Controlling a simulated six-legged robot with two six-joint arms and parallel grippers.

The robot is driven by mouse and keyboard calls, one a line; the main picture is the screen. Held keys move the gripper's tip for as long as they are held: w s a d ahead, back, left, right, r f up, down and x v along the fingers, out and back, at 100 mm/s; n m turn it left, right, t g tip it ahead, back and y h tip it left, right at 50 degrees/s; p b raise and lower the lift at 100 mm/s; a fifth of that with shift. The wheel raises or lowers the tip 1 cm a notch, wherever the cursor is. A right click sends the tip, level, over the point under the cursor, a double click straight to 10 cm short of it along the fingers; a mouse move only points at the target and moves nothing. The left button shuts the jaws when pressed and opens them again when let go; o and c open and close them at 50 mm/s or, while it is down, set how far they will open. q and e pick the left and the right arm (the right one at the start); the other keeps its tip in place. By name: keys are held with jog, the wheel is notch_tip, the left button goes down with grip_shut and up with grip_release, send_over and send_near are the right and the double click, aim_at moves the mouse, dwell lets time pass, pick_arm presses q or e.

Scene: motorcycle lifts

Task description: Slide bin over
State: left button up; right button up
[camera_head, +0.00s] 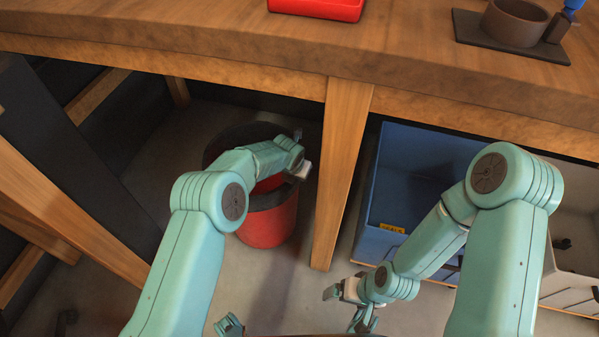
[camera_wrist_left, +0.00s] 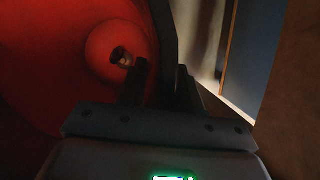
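A round red bin (camera_head: 267,224) with a dark rim stands on the floor under the workbench, left of a wooden leg. My left gripper (camera_head: 300,158) is at the bin's right side, and my forearm hides part of its opening. In the left wrist view, the bin's red inside (camera_wrist_left: 60,60) fills the left. The left gripper (camera_wrist_left: 160,85) has one finger inside the bin and one outside, close together with the dark rim between them. My right gripper (camera_head: 347,300) is low, in front of a blue bin (camera_head: 385,240); its finger gap is unclear.
The wooden leg (camera_head: 342,170) stands between the red bin and the blue bin. A grey bin (camera_head: 572,240) is farther right. The workbench (camera_head: 200,50) overhangs them, with a red tray (camera_head: 318,8) on top. Bare floor (camera_head: 290,290) lies in front.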

pick_arm(q)
jog(key=shift+w+f, duration=0.1)
jog(key=shift+f, duration=0.2)
jog(key=shift+r, duration=0.1)
grip_shut()
dwell(1.2)
